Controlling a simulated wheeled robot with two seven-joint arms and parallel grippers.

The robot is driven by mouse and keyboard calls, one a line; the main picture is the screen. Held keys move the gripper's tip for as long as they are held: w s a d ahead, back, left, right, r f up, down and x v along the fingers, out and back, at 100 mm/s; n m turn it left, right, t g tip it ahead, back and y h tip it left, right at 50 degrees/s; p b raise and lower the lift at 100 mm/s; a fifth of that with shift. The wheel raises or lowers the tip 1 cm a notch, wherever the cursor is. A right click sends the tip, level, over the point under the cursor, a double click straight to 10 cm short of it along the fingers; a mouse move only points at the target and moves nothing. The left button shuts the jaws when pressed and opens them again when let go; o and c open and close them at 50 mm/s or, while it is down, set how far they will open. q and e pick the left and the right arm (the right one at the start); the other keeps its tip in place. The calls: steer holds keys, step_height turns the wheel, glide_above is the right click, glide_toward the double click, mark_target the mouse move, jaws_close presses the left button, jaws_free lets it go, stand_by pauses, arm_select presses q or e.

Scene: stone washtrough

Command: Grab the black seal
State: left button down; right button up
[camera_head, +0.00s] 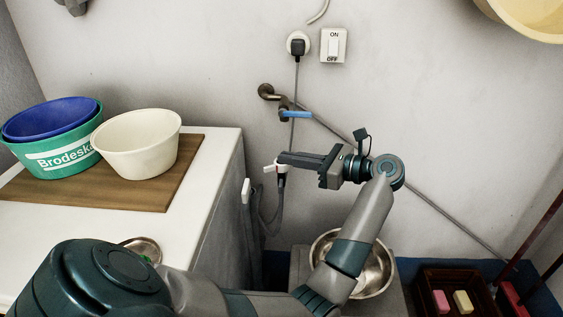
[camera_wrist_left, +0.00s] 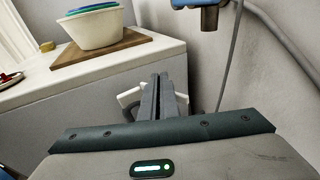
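I cannot make out a black seal in either view. My left gripper (camera_head: 284,158) reaches left across the middle of the head view, in front of the wall. Its two fingers lie together, and nothing shows between them. In the left wrist view the fingers (camera_wrist_left: 160,85) point away, close together. Their tips are by a white and red tap fitting (camera_head: 276,167) with a grey hose below it; I cannot tell whether they touch it. My right gripper is in neither view.
A white cabinet (camera_head: 215,160) stands left, bearing a wooden board (camera_head: 150,190) with a white basin (camera_head: 138,145) and green tub (camera_head: 55,160). A blue-handled tap (camera_head: 293,112) juts from the wall above the gripper. A metal bowl (camera_head: 378,272) and soap crate (camera_head: 432,278) are lower right.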

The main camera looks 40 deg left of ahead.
arm_select(q)
steer(key=shift+r, duration=0.1)
steer(key=w+d+r+b, duration=0.1)
steer(key=w+d+r, duration=0.2)
steer(key=d+r, duration=0.8)
steer(key=shift+w, duration=0.35)
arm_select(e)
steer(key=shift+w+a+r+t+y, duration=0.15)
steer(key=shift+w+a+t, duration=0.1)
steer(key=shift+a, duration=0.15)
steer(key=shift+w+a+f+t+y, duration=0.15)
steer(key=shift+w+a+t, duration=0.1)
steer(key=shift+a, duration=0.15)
arm_select(q)
steer(key=shift+f, duration=0.1)
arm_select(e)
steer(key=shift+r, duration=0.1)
